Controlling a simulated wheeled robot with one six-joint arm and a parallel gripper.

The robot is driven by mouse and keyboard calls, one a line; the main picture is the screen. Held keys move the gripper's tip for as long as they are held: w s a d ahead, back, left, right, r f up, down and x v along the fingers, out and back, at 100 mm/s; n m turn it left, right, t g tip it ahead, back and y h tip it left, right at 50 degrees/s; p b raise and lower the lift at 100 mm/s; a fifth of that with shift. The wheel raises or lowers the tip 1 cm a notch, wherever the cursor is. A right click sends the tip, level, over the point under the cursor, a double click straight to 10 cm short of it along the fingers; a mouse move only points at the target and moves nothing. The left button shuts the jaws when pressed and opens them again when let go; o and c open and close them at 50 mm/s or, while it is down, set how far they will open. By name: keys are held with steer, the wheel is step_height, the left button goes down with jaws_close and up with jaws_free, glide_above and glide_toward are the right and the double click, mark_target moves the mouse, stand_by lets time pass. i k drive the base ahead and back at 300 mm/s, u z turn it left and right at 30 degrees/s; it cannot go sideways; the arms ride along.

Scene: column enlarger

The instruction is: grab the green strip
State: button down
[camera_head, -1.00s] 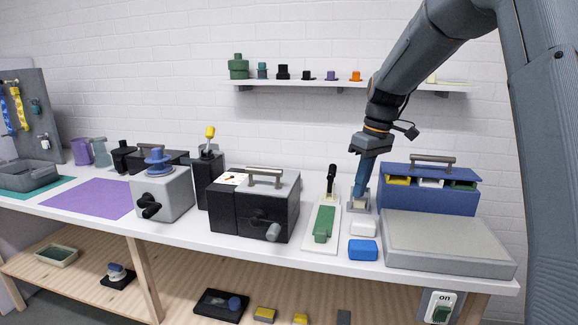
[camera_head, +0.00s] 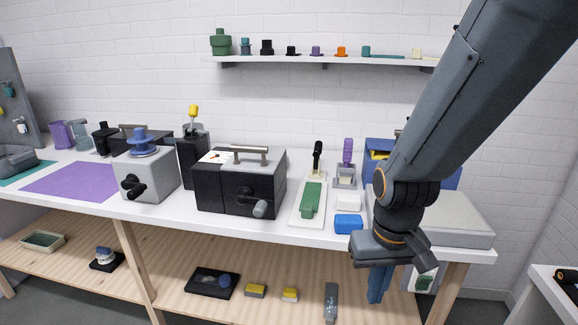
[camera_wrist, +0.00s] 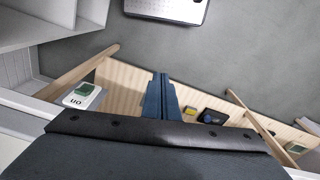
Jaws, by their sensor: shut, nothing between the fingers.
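My gripper (camera_head: 378,284) hangs at the table's front right edge, its blue fingers together and empty, pointing down. It also shows in the wrist view (camera_wrist: 161,92), over the lower shelf. Which thing is the green strip I cannot tell for sure. A long green piece (camera_head: 311,199) lies on a white board (camera_head: 299,218) on the table, left of my gripper. A thin teal strip (camera_head: 388,56) lies on the wall shelf. A blue box (camera_head: 377,171) at the back right has a yellow item in its slot; its other slots are hidden by my arm.
A blue block (camera_head: 348,224) and a grey slab (camera_head: 463,220) lie near my arm. A black box with a crank (camera_head: 240,185) stands left of the board. A switch plate with a green rocker (camera_wrist: 83,91) is close by. The lower shelf (camera_head: 180,258) holds small items.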

mark_target(309, 204)
steer(key=u, duration=2.5)
steer(key=i, duration=0.95)
steer(key=z, duration=3.4)
steer(key=i, duration=0.5)
steer(key=z, duration=0.1)
